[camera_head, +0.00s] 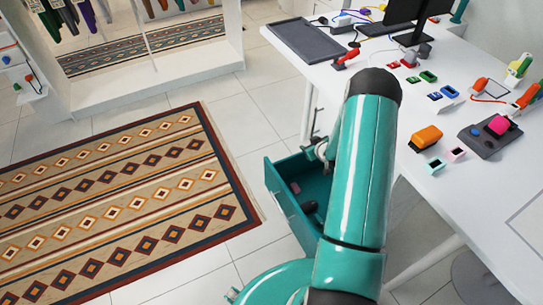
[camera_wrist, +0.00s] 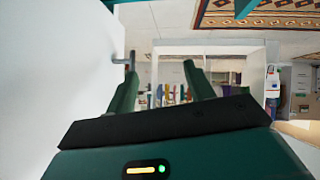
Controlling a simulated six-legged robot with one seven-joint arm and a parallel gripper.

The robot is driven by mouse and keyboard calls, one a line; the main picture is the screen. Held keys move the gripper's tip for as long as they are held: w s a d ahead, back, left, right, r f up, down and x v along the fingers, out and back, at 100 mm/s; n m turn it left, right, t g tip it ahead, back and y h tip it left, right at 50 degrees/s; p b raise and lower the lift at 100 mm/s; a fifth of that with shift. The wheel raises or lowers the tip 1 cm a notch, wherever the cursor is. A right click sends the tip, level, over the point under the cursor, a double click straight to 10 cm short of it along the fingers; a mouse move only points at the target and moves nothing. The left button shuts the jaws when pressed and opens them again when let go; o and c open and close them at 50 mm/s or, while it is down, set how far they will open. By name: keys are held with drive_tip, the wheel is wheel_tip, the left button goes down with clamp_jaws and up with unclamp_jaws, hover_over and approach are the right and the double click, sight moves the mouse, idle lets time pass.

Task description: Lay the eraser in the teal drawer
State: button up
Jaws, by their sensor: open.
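The teal drawer (camera_head: 285,208) stands pulled open below the left side of the white desk in the head view. A small pinkish block (camera_head: 296,187), possibly the eraser, lies on its floor, with a dark object (camera_head: 308,207) near it. My teal arm hides the drawer's right part. My gripper (camera_wrist: 160,75) is open in the wrist view, its two dark green fingers apart with nothing visible between them. In the head view the gripper is mostly hidden behind my arm, near the drawer's upper end.
The white desk (camera_head: 420,215) holds a dark tray (camera_head: 305,40), a monitor, an orange block (camera_head: 426,136), a grey device (camera_head: 490,135) and several small coloured items. A patterned rug (camera_head: 110,200) lies left of the drawer. An open wardrobe stands behind it. Tiled floor is clear between.

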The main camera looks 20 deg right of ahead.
drive_tip(key=w+a+r+g+h, duration=0.1)
drive_tip(key=a+r, duration=0.2)
drive_tip(key=r, duration=0.7)
drive_tip(key=a+r+g+h, duration=0.1)
drive_tip(key=a+r, duration=0.2)
drive_tip(key=r, duration=0.7)
drive_tip(key=s+a+r+m, duration=0.1)
drive_tip(key=s+a+r, duration=0.25)
drive_tip(key=r, duration=0.25)
drive_tip(key=s+a+r, duration=0.2)
drive_tip(key=a+r, duration=0.3)
drive_tip(key=r, duration=0.1)
drive_tip(key=s+a+r+g+y, duration=0.1)
drive_tip(key=s+a+r, duration=0.4)
drive_tip(key=s+a, duration=0.3)
drive_tip(key=s+a+r+g+y, duration=0.2)
drive_tip(key=s+a, duration=0.6)
drive_tip(key=s, duration=0.9)
wheel_tip(320, 180, up, 3)
drive_tip(key=shift+a+f+m, duration=0.1)
drive_tip(key=shift+a+m, duration=0.2)
drive_tip(key=shift+a, duration=0.05)
